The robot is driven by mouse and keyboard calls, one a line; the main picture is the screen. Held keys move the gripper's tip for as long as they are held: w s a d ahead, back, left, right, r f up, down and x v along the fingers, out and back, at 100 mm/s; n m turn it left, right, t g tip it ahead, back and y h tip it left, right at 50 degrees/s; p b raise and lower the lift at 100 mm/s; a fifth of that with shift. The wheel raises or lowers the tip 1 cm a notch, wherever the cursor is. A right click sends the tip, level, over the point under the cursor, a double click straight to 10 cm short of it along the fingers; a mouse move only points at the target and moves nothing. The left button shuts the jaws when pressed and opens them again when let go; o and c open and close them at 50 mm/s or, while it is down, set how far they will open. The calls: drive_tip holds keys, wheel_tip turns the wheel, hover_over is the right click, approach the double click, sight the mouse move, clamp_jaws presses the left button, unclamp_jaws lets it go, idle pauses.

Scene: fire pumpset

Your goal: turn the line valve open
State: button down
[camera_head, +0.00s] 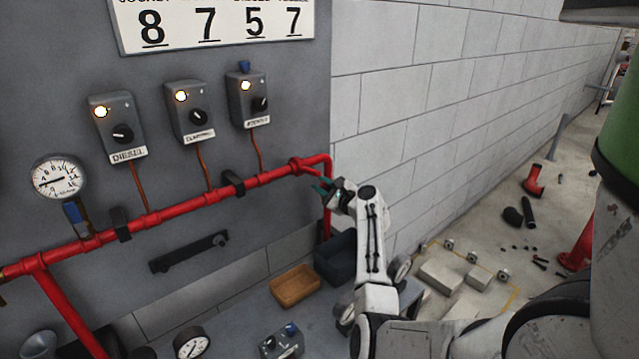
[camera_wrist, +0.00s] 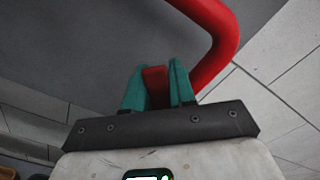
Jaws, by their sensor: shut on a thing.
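The red line pipe (camera_head: 195,195) runs across the grey panel and bends down at its right end. The line valve (camera_head: 296,164) appears as a red fitting near that bend, partly hidden by my gripper. In the wrist view, the green fingers (camera_wrist: 158,88) are closed on a red piece (camera_wrist: 155,82), which looks like the valve's handle. The red pipe bend (camera_wrist: 222,35) passes close behind and to the right of the fingers. The handle's full length and angle are hidden.
A pressure gauge (camera_head: 58,177) sits on the pipe at left. Three lit switch boxes (camera_head: 190,112) hang above the pipe. A tan tray (camera_head: 295,286) and a dark bin (camera_head: 337,257) stand below. A block wall (camera_head: 430,100) rises close at right.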

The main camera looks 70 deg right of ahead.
drive_tip(key=shift+s+d+r+m+p, duration=0.35)
drive_tip(key=shift+d+r+m+p, duration=0.15)
drive_tip(key=shift+m+p, duration=0.45)
drive_tip(key=shift+f+m, duration=0.1)
drive_tip(key=shift+m, duration=0.25)
drive_tip(key=c, duration=1.1)
unclamp_jaws()
drive_tip(key=shift+o, duration=0.4)
drive_tip(key=shift+s, duration=0.1)
drive_tip(key=shift+d, duration=0.15)
